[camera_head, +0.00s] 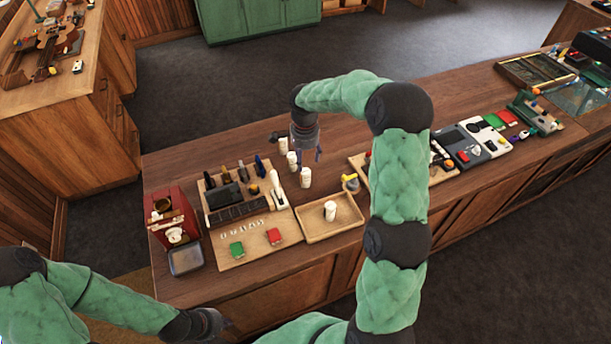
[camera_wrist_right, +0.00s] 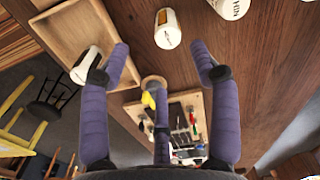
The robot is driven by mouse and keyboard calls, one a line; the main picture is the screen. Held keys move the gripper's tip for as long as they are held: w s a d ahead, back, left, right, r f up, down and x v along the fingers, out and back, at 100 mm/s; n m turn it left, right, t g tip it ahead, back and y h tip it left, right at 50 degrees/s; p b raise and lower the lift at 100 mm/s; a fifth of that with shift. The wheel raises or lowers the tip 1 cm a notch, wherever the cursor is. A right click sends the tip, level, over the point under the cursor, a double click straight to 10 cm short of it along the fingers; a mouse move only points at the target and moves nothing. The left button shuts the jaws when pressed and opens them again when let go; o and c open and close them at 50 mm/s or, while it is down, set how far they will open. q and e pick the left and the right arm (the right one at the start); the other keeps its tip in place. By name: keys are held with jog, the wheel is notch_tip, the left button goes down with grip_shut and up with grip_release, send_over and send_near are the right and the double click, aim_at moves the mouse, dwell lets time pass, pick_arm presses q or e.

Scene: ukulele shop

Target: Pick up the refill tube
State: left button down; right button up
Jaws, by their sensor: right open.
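Several white tubes stand on the wooden counter: a near one (camera_head: 305,177), a middle one (camera_head: 292,160) and a far one (camera_head: 283,145). Another white tube (camera_head: 330,210) stands in the shallow wooden tray (camera_head: 318,236). I cannot tell which is the refill tube. My right gripper (camera_head: 310,152) is above the counter beside the row of tubes. In the right wrist view it (camera_wrist_right: 162,62) is open and empty, with a white tube (camera_wrist_right: 167,28) just beyond its fingers. The tray's tube (camera_wrist_right: 85,65) is partly behind a finger. My left gripper (camera_head: 212,322) is low by the counter's front; its fingers are unclear.
A tool rack (camera_head: 235,210) and a board with green and red blocks (camera_head: 228,262) lie left of the tray. A red machine (camera_head: 170,218) stands at the left end.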

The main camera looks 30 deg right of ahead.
aim_at(306, 171)
jog(key=shift+w+a+f, duration=0.1)
jog(key=shift+w+f, duration=0.1)
jog(key=shift+f, duration=0.2)
notch_tip(306, 171, down, 5)
jog(key=f, duration=0.3)
jog(key=d+f, duration=0.1)
jog(key=shift+w+f+p, duration=0.15)
jog(key=shift+w+p, duration=0.1)
jog(key=shift+p, duration=0.15)
jog(key=shift+f, duration=0.5)
jog(key=c, duration=1.2)
